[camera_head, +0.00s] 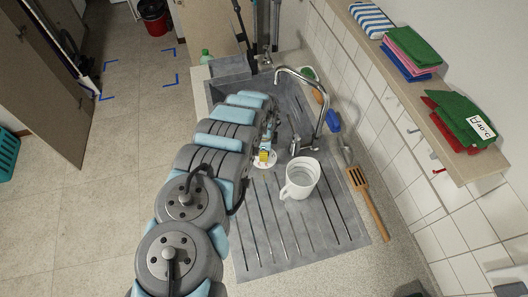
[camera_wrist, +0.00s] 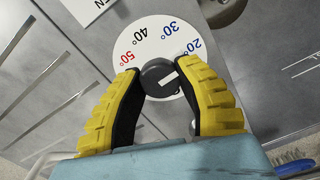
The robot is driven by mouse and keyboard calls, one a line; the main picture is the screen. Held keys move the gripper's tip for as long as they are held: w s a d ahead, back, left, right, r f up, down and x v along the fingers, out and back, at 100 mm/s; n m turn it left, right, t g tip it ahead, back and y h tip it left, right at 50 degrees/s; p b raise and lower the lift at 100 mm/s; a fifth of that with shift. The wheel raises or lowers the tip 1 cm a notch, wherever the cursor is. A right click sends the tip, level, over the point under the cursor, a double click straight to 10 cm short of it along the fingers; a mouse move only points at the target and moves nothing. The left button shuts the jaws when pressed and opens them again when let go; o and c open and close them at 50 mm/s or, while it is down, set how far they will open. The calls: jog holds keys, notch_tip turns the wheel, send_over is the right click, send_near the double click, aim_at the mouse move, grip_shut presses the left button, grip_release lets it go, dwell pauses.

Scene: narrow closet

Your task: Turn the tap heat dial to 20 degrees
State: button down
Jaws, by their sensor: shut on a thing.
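The heat dial is a dark round knob (camera_wrist: 158,79) on a white scale disc (camera_wrist: 140,42), marked 50° and 40° on the left and 30° and 20° on the right. A short white line on the knob slants to the upper right, roughly toward the 20° side; its exact reading is hard to tell. My gripper (camera_wrist: 159,72) has its yellow, black-lined fingers shut on the knob, one on each side. The right finger covers part of the disc's edge. In the head view the white disc (camera_head: 264,164) shows just below the gripper's yellow fingertips. The chrome tap (camera_head: 318,110) stands to the right.
A white mug (camera_head: 301,178) stands close to the right of the dial on the grey drainboard (camera_head: 262,245). A wooden spatula (camera_head: 365,195) and a blue brush (camera_head: 333,121) lie along the tiled wall. A shelf (camera_head: 415,78) with folded cloths overhangs at right.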

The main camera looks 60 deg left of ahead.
jog(key=shift+f+m, duration=0.1)
jog(key=shift+m, duration=0.5)
jog(key=c, duration=0.6)
grip_release()
notch_tip(320, 180, up, 12)
dwell(0.6)
dwell(0.4)
